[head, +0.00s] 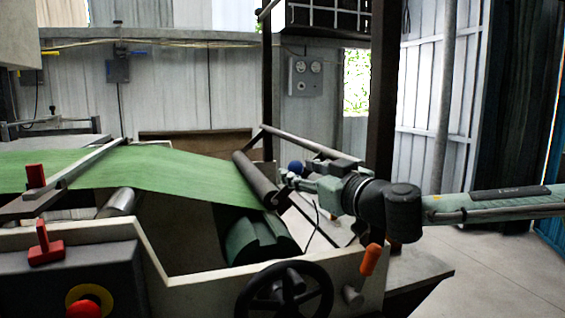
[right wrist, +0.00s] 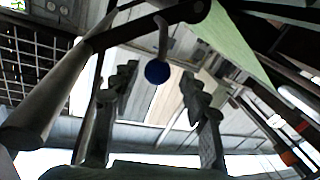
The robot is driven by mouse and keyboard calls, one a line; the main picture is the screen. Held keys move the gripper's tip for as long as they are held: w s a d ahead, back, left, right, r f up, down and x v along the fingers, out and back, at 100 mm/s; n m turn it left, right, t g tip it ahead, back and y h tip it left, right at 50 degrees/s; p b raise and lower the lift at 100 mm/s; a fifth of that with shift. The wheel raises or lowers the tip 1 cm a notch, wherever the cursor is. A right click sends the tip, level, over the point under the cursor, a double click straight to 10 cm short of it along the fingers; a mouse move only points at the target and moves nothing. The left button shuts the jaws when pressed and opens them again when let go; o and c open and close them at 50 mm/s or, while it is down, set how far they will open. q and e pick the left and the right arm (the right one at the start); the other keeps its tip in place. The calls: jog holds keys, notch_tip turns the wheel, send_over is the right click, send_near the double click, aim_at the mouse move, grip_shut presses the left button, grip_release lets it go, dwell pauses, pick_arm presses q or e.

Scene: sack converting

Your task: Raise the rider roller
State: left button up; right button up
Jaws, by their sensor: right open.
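A dark roller (head: 257,180), which looks like the rider roller, lies across the end of the green web (head: 170,172). A blue ball knob (head: 296,167) sits just right of it. My right gripper (head: 287,181) is at the roller's near end, close to the knob, with its arm coming in from the right. In the right wrist view the blue knob (right wrist: 157,72) on a short grey stem appears between the open fingers (right wrist: 158,92); I see no contact. A dark link and a grey cylinder (right wrist: 45,100) show at left there. My left gripper is not in view.
A black handwheel (head: 285,292) and an orange handle (head: 371,259) are on the near frame, below my right arm. A dark post (head: 382,110) stands behind it. Red levers and a red button (head: 84,307) are at left. Floor at right is clear.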

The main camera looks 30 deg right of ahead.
jog(key=shift+w+d+p, duration=0.2)
jog(key=shift+w+p, duration=0.25)
jog(key=shift+w, duration=0.4)
jog(key=shift+w+d+f+b, duration=0.2)
jog(key=shift+d+f+b, duration=0.05)
jog(key=shift+b, duration=0.1)
jog(key=shift+w, duration=0.65)
jog(key=shift+w+a+b, duration=0.2)
jog(key=shift+w+b, duration=0.2)
jog(key=shift+w, duration=0.05)
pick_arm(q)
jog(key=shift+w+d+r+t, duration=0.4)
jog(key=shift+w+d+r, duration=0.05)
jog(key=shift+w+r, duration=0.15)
pick_arm(e)
jog(key=shift+w+r, duration=0.2)
jog(key=shift+w, duration=1.1)
jog(key=shift+c, duration=0.3)
grip_shut()
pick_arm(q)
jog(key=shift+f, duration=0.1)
